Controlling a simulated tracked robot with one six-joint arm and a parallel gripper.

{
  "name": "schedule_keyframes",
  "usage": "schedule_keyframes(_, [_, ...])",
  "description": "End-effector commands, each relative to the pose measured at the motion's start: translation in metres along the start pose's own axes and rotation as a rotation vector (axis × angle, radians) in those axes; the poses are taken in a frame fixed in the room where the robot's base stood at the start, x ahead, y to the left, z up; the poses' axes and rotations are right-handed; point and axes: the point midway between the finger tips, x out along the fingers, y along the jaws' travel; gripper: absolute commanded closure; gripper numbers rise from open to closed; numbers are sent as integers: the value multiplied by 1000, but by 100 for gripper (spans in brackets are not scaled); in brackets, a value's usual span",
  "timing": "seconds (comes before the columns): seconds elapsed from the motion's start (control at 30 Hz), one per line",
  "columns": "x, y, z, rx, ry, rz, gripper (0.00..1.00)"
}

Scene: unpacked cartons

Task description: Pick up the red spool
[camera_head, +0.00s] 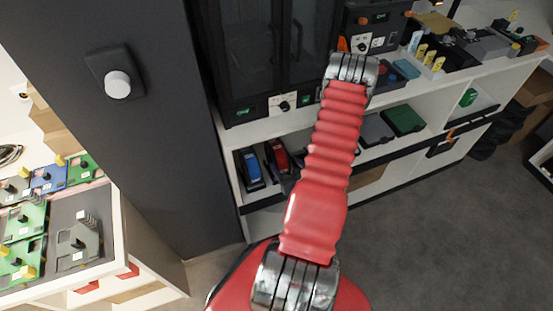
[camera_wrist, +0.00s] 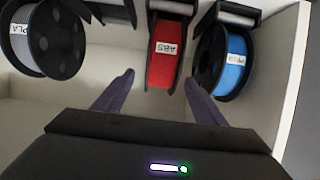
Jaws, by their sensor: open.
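The red spool (camera_wrist: 163,50), labelled ABS, stands on edge in a white cubby in the wrist view, between a grey spool and a blue spool. In the head view the red spool (camera_head: 277,155) shows on the shelf just left of my arm. My gripper (camera_wrist: 157,92) is open and empty, with its two dark fingers apart. The fingertips point toward the red spool, one to its left and one close to its lower right side. In the head view my gripper is mostly hidden behind my red arm.
The blue spool (camera_wrist: 222,62) stands close on the right, near the right finger and the cubby wall (camera_wrist: 285,75). The grey spool (camera_wrist: 48,38), labelled PLA, stands at the left. Dark holders sit above the spools. Bare shelf floor lies between the grey and red spools.

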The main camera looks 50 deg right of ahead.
Motion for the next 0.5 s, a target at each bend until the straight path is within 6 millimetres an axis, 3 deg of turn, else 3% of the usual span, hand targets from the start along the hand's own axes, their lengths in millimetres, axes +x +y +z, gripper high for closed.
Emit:
schedule_keyframes(0.2, [30, -1, 0, -1, 0, -3, 35])
schedule_keyframes(0.5, [37, -1, 0, 1, -1, 0, 35])
